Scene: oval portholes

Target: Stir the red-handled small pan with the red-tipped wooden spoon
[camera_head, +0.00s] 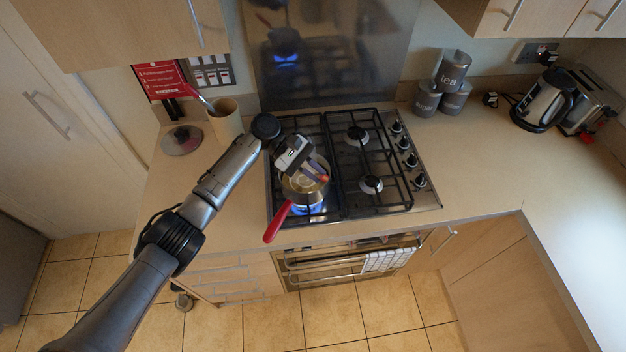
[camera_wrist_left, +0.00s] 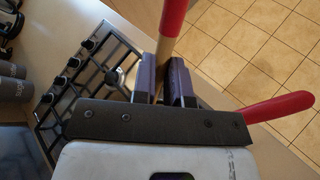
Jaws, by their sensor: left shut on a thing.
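The small pan (camera_head: 303,197) stands on the front-left burner of the hob, with its red handle (camera_head: 277,222) pointing toward the front edge. Pale yellowish contents show inside it. My left gripper (camera_head: 318,173) is over the pan. In the left wrist view the gripper (camera_wrist_left: 163,78) is shut on the wooden spoon (camera_wrist_left: 172,18), whose red end sticks out past the fingers. The pan's red handle (camera_wrist_left: 278,107) shows at the right there. The spoon's lower end is hidden by the gripper, so I cannot tell how deep it reaches. My right gripper is out of view.
A blue flame (camera_head: 309,209) burns under the pan. A beige utensil pot (camera_head: 226,121) and a round lid (camera_head: 182,140) stand left of the hob (camera_head: 388,208). Grey canisters (camera_head: 453,70), a kettle (camera_head: 545,101) and a toaster (camera_head: 594,95) are at the right.

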